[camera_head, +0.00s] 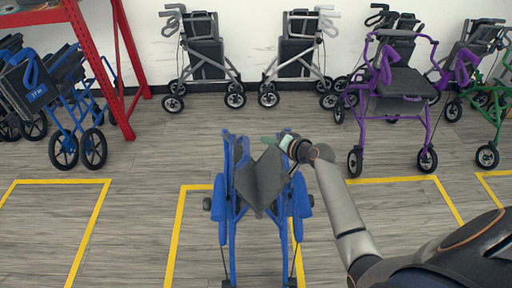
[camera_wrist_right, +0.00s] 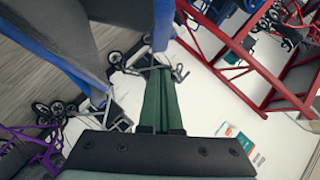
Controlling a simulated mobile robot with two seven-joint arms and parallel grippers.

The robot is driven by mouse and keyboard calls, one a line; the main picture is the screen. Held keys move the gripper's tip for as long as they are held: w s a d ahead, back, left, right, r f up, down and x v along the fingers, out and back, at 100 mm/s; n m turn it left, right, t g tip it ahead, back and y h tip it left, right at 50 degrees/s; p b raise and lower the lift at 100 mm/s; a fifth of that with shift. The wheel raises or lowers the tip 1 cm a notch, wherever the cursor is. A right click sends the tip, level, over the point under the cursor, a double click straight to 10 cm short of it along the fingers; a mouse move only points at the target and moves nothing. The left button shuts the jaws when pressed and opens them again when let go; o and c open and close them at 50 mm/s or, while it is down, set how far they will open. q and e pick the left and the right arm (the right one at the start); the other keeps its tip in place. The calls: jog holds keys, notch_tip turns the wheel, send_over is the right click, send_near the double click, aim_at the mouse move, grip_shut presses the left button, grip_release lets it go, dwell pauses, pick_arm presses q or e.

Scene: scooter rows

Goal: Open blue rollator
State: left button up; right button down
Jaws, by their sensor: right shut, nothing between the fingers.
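The blue rollator (camera_head: 258,182) stands upright in the middle of the head view, inside a yellow floor marking. Its two blue side frames stand fairly close together, and its dark grey seat between them is creased and tilted. My right gripper (camera_head: 268,140) is at the rollator's upper right, its green fingers shut and empty, pointing left over the seat's far edge. Whether it touches the rollator I cannot tell. In the right wrist view the shut fingers (camera_wrist_right: 160,98) lie beside a blue tube (camera_wrist_right: 163,24), with the grey seat (camera_wrist_right: 55,22) at upper left. My left gripper is not in view.
Grey walkers (camera_head: 205,55) line the white wall. A purple walker (camera_head: 400,85) stands at the right, a green one (camera_head: 500,105) beyond it. The floor left of the rollator is clear.

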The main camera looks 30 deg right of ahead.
aim_at(237, 160)
jog(key=shift+w+a+f, duration=0.6)
jog(key=shift+a+f, duration=0.15)
jog(key=shift+w+a+f, duration=0.55)
jog(key=shift+a+f, duration=0.2)
jog(key=w+a, duration=0.1)
jog(key=a, duration=0.1)
jog(key=w+a+f, duration=0.1)
jog(key=a, duration=0.1)
jog(key=a+f, duration=0.1)
jog(key=a, duration=0.1)
jog(key=shift+w+a+b, duration=0.1)
jog(key=shift+w+b, duration=0.3)
jog(key=shift+r, duration=0.1)
